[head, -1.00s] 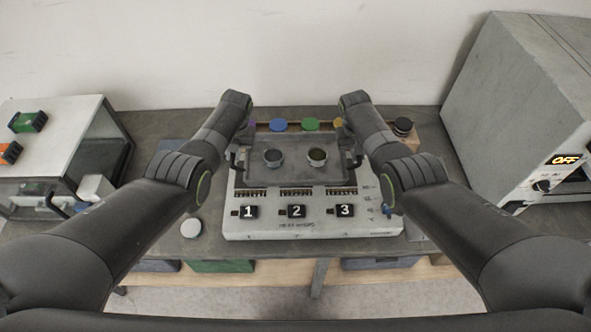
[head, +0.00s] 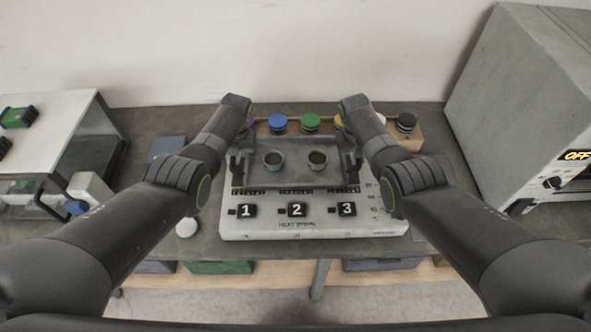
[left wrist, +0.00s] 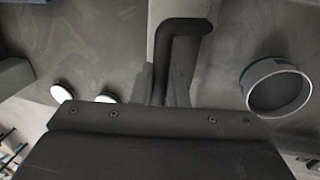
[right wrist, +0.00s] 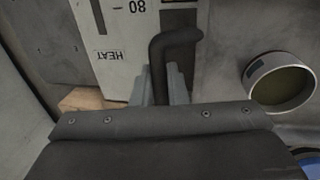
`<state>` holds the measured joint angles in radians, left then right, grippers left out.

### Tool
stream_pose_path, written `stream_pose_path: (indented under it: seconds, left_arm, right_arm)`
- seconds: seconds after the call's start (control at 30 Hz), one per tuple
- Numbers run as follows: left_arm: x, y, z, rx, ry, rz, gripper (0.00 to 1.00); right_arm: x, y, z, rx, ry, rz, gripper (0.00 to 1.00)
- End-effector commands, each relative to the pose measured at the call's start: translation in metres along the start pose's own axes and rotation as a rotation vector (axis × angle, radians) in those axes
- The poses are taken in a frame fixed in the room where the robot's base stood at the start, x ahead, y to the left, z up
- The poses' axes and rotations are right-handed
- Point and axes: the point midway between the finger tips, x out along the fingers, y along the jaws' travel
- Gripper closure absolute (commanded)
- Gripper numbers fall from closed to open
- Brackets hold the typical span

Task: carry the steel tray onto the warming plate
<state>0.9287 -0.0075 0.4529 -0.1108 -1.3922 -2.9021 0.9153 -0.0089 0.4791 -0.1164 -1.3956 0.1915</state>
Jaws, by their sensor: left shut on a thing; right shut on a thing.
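The grey steel tray (head: 295,179) is level over the warming plate (head: 320,228), a pale block with keys marked 1, 2 and 3. Two small round cups stand on the tray, a left one (head: 273,160) and a right one (head: 317,160). My left gripper (head: 238,163) is shut on the tray's left handle, a dark bent bar (left wrist: 178,55). My right gripper (head: 353,163) is shut on the right handle (right wrist: 165,60). The tray hides the plate's back part. I cannot tell whether the tray touches the plate.
A wooden rack with coloured caps, one green (head: 311,123), stands behind the tray. A large oven (head: 520,110) showing OFF is at right. A white-topped cabinet (head: 60,130) is at left. A white disc (head: 187,228) lies left of the plate.

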Motion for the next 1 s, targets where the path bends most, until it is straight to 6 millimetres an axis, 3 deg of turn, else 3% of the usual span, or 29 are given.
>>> stream_pose_path:
  seconds: [0.2,0.23,0.4,0.77,1.0]
  left_arm:
    - [0.011,-0.003,0.001,0.0,-0.002,0.0,1.0]
    - [0.012,-0.003,0.0,0.0,-0.001,0.0,0.86]
    - [0.01,-0.002,0.0,0.0,0.0,0.0,0.65]
    - [0.007,-0.002,0.001,0.0,-0.002,-0.001,0.65]
    - [-0.012,-0.003,0.001,0.0,-0.003,-0.001,0.65]
  right_arm:
    - [0.011,-0.003,-0.001,0.0,0.002,0.0,1.0]
    - [0.012,-0.003,0.0,0.0,0.001,0.0,0.86]
    - [0.01,-0.002,0.0,0.0,0.0,0.0,0.65]
    - [0.01,-0.002,0.0,0.0,0.0,0.0,0.65]
    - [0.01,-0.002,0.0,0.0,0.0,0.0,0.65]
